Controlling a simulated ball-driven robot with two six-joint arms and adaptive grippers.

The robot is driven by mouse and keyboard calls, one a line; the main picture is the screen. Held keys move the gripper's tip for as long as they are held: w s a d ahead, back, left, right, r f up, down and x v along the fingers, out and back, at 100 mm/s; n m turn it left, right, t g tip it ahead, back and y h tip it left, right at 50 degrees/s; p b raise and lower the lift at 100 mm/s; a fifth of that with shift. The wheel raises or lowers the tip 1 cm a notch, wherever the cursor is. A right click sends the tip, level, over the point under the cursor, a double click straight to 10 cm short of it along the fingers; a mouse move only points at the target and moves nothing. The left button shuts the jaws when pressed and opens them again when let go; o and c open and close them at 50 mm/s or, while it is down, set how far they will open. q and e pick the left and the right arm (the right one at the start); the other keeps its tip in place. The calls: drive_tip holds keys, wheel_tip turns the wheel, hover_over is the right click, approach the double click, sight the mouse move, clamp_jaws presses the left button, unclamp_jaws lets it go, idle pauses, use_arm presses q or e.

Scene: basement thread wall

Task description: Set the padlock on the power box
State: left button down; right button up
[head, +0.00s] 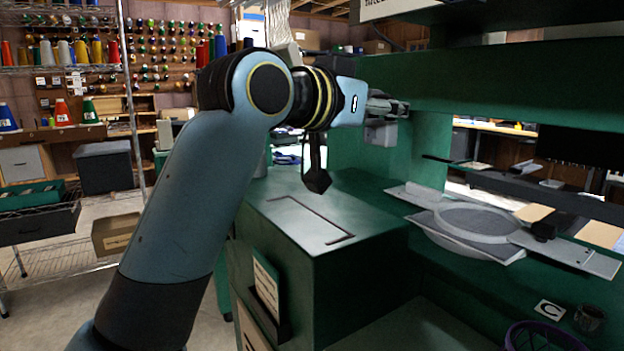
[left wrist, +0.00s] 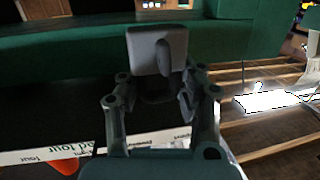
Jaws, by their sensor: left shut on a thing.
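My left gripper (head: 388,106) is at the green upright of the machine, just above a small grey box (head: 381,132), which looks like the power box. In the left wrist view the pale grey box (left wrist: 140,48) lies just past the fingertips of the left gripper (left wrist: 157,92). A darker grey rounded part stands in front of its face. The gripper is shut on a dark thing between the fingers, seemingly the padlock; its shape is mostly hidden. I cannot tell whether it touches the box. My right gripper is not in view.
A green cabinet (head: 330,250) with a flat top stands below the gripper. A grey hoop frame (head: 480,222) juts out at the right. A green beam (head: 500,80) runs above. Wire shelving (head: 135,110) and thread racks stand at the left. A purple basket (head: 540,337) is at lower right.

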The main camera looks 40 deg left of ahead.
use_arm(q)
drive_tip(key=s+a+f, duration=0.2)
drive_tip(key=a+f, duration=0.1)
drive_tip(key=a, duration=0.2)
hover_over(312, 204)
wheel_tip(312, 204, down, 3)
drive_tip(key=shift+r+p, duration=0.2)
drive_tip(key=shift+p, duration=0.1)
wheel_tip(312, 204, down, 4)
drive_tip(key=shift+f+b, duration=0.15)
drive_tip(key=shift+b, duration=0.4)
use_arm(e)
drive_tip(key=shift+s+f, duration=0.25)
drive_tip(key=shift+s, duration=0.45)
use_arm(q)
drive_tip(key=c, duration=1.1)
unclamp_jaws()
drive_tip(key=shift+o, duration=1.2)
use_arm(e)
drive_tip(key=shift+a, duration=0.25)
